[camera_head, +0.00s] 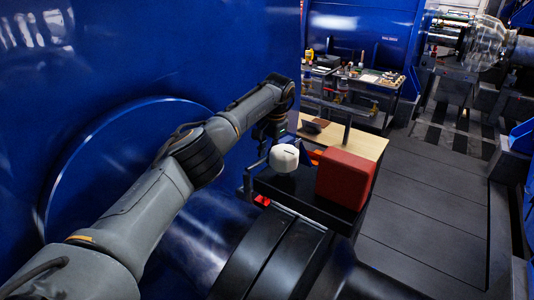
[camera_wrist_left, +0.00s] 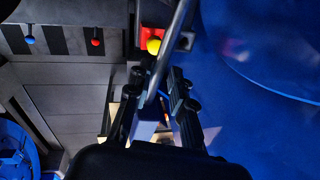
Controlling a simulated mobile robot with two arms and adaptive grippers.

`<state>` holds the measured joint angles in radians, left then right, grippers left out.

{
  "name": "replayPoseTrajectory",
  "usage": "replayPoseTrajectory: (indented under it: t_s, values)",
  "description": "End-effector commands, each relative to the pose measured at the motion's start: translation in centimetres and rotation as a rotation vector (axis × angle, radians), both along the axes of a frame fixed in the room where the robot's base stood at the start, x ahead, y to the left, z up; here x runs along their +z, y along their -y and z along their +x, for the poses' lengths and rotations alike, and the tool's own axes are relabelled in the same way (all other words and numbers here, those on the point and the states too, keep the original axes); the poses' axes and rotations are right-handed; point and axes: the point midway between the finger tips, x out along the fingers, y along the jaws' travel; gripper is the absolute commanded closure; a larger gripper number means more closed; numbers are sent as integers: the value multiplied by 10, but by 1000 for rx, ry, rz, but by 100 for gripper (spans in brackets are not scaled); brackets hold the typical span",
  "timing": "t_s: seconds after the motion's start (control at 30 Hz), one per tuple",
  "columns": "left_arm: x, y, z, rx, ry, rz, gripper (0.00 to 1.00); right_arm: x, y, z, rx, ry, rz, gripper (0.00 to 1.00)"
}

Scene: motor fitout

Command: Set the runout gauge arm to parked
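My left gripper (camera_head: 272,128) hangs at the end of the left arm, beside the blue machine wall, above and behind a white rounded object. In the left wrist view, the two dark fingers of my left gripper (camera_wrist_left: 157,78) stand apart. A slim grey bar (camera_wrist_left: 170,55), possibly the runout gauge arm, runs slantwise between them in the picture. I cannot tell if it touches either finger. A yellow ball (camera_wrist_left: 153,45) on a red part shows just beyond the fingertips. The gauge arm is not clearly distinguishable in the head view. My right gripper is not in view.
A white rounded object (camera_head: 284,158) and a red box (camera_head: 345,178) stand close to the gripper. A wooden-topped table (camera_head: 365,143) lies behind them. The blue housing (camera_head: 150,60) borders the arm on the left. Dark floor (camera_head: 430,220) is clear at right.

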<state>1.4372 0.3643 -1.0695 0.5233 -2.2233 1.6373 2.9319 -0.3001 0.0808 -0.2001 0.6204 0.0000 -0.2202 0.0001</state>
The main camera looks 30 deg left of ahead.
Motion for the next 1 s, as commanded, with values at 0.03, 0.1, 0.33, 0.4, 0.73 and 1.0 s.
replayPoseTrajectory:
  t_s: [0.03,0.1,0.33,0.4,0.73,1.0]
  values:
    - [0,0,0,0,0,0,63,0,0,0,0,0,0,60]
    - [0,0,0,-1,0,-1,63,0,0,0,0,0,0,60]
    - [0,1,0,-4,-2,-1,63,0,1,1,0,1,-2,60]
    - [3,1,0,-4,-2,-1,63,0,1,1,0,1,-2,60]
    - [62,12,-3,-3,1,0,63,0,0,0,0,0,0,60]
    - [106,20,-6,-1,0,-1,63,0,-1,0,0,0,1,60]
